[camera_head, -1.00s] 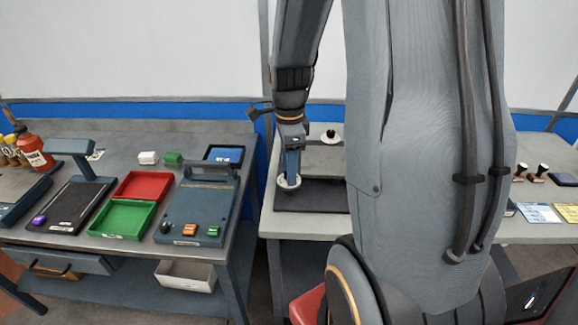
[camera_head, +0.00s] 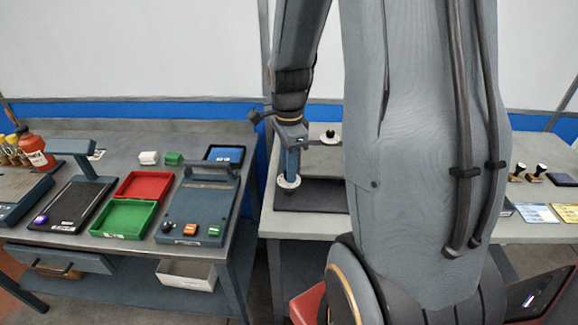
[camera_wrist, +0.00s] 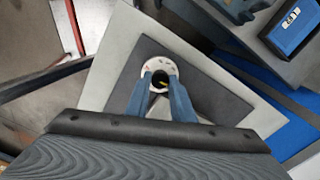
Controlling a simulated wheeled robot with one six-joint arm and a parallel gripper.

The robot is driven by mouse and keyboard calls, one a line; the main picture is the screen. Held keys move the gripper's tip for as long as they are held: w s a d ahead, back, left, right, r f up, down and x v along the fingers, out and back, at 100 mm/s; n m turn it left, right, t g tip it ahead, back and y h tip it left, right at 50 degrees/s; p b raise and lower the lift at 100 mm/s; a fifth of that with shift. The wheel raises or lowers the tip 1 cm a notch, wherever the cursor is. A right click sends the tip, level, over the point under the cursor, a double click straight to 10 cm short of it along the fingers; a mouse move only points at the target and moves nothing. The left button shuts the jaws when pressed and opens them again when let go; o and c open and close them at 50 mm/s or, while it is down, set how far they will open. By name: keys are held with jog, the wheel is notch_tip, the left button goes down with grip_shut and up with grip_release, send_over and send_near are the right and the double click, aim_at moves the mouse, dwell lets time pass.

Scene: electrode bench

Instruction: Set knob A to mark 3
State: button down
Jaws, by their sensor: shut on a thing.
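Knob A (camera_wrist: 160,79) is a small black knob with a yellow pointer line, standing on a round white dial (camera_wrist: 147,68) with small marks, seen in the wrist view. In the head view the white dial (camera_head: 288,182) shows under my gripper (camera_head: 290,174). My gripper (camera_wrist: 161,88) points down and its two blue fingers are shut on the knob from both sides. The yellow line points toward the upper right in the wrist view. The mark labels are too small to read, and the fingers hide the lower part of the dial.
The dial sits on a dark mat (camera_head: 325,197) on a grey bench. Behind it stands a second white disc with a black knob (camera_head: 331,137). To the left, another bench holds a red tray (camera_head: 145,184), a green tray (camera_head: 123,218) and a blue-grey device (camera_head: 199,202).

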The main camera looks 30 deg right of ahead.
jog(key=shift+n+p, duration=0.8)
jog(key=shift+n, duration=1.3)
jog(key=c, duration=1.5)
grip_release()
jog(key=shift+c, duration=0.2)
jog(key=shift+r, duration=0.1)
jog(key=shift+r+b, duration=0.8)
jog(key=shift+r, duration=3.05)
